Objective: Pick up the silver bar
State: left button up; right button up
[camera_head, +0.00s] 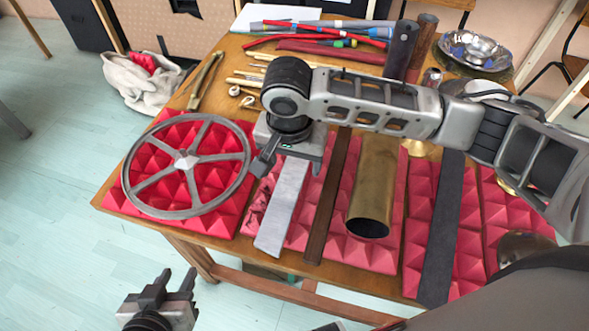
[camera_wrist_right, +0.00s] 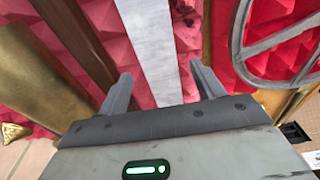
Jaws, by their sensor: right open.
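The silver bar (camera_head: 282,208) is a flat, light grey strip lying on red pyramid foam on the table. In the right wrist view the silver bar (camera_wrist_right: 151,45) runs between the two fingers. My right gripper (camera_head: 280,165) is over the bar's far part, pointing down; one finger shows left of the bar. My right gripper (camera_wrist_right: 162,88) is open, with a finger on each side of the bar; whether they touch it I cannot tell. The bar's far end is hidden by the gripper. My left gripper (camera_head: 176,279) is open and empty, low in front of the table.
A grey spoked wheel (camera_head: 186,161) lies left of the bar. A dark wooden strip (camera_head: 328,205), a brass tube (camera_head: 374,190) and a dark grey bar (camera_head: 441,230) lie to its right. Mallets and sticks (camera_head: 320,40) and metal bowls (camera_head: 473,50) are behind.

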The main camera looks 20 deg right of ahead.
jog(key=shift+w+f, duration=0.15)
jog(key=shift+f, duration=0.6)
jog(key=c, duration=1.3)
jog(key=shift+r, duration=0.1)
grip_shut()
jog(key=shift+r, duration=0.1)
